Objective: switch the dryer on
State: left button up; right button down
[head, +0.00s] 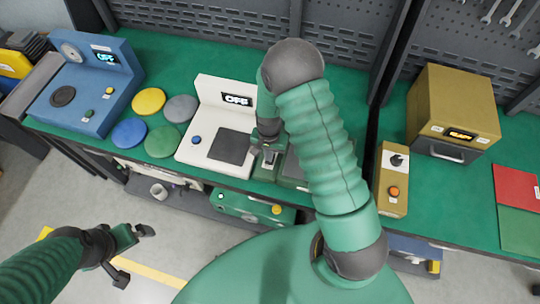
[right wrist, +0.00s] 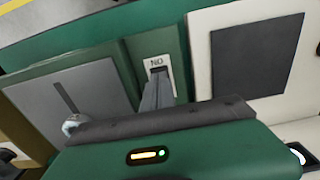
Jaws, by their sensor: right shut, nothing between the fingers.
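A green device (right wrist: 100,60) with a grey slotted lid (right wrist: 68,100) stands on the bench; in the head view my right arm mostly hides it. I cannot tell for sure that it is the dryer. On its green side panel is a white switch plate (right wrist: 158,64), whose letters read "NO" in the right wrist view, like "ON" upside down. My right gripper (head: 268,156) is shut and empty, pointing down at this plate. Its fingertips (right wrist: 157,88) overlap the plate's lower part; contact cannot be told. My left gripper (head: 136,254) is open and empty, off the bench's front edge.
A white device (head: 218,150) reading OFF stands left of the green one. A blue device (head: 90,85) and several coloured discs (head: 150,101) are further left. A brown box (head: 450,110) with a lit display and a control panel (head: 394,180) stand at the right.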

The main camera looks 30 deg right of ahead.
jog(key=shift+r+p, duration=2.3)
jog(key=shift+r, duration=0.8)
